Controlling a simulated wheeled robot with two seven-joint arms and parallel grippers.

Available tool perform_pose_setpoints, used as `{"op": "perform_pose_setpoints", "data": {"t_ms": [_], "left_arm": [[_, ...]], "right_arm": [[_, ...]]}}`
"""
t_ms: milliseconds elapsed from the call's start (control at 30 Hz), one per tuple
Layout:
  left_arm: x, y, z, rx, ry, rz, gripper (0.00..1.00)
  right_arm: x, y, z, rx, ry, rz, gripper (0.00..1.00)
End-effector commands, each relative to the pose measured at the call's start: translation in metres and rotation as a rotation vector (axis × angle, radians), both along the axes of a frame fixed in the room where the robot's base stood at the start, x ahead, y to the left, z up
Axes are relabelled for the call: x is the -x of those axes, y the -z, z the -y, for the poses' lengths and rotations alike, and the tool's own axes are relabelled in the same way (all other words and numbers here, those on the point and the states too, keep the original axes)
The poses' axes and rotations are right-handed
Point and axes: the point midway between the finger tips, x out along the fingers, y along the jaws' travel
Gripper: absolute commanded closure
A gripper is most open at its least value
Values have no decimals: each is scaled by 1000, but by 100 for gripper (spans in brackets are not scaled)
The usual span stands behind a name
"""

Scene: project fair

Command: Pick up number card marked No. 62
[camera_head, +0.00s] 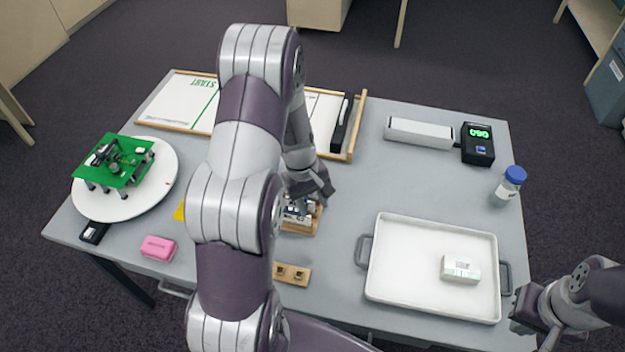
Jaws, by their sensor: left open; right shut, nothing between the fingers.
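I cannot make out any card marked No. 62. A yellow piece (180,211) shows only in part beside my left arm, and I cannot tell what it is. My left arm crosses the middle of the view and hides part of the table. My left gripper (307,198) is open, pointing down over a small device on a wooden base (304,225); I cannot tell whether it touches it. My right gripper (527,318) is shut and empty at the lower right, near the tray's corner.
A white tray (400,285) holds a small white box (461,268). A round white turntable (158,195) bears a green board (112,165). A pink block (158,248), a blue-capped bottle (508,187) and a black display (478,145) stand on the grey table (385,185).

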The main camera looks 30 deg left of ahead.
Motion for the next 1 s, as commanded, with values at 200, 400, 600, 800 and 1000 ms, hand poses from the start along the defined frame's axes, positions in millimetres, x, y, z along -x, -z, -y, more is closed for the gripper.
{"op": "perform_pose_setpoints", "data": {"t_ms": [200, 400, 600, 800, 1000], "left_arm": [[0, -33, -74, 160, -634, -116, 54], [10, -7, -95, 222, -874, -150, 54], [6, 45, -81, 226, -889, -151, 54], [2, 65, -71, 225, -887, -150, 54], [-2, 91, -62, 224, -886, -151, 54]], "right_arm": [[0, -154, 0, 0, 0, -2, 100], [0, -176, 1, 0, 0, -2, 100], [1, -141, 1, 0, 0, -3, 100], [1, -130, 1, 0, 0, -3, 100], [0, -115, 0, 0, 0, -2, 100]]}}
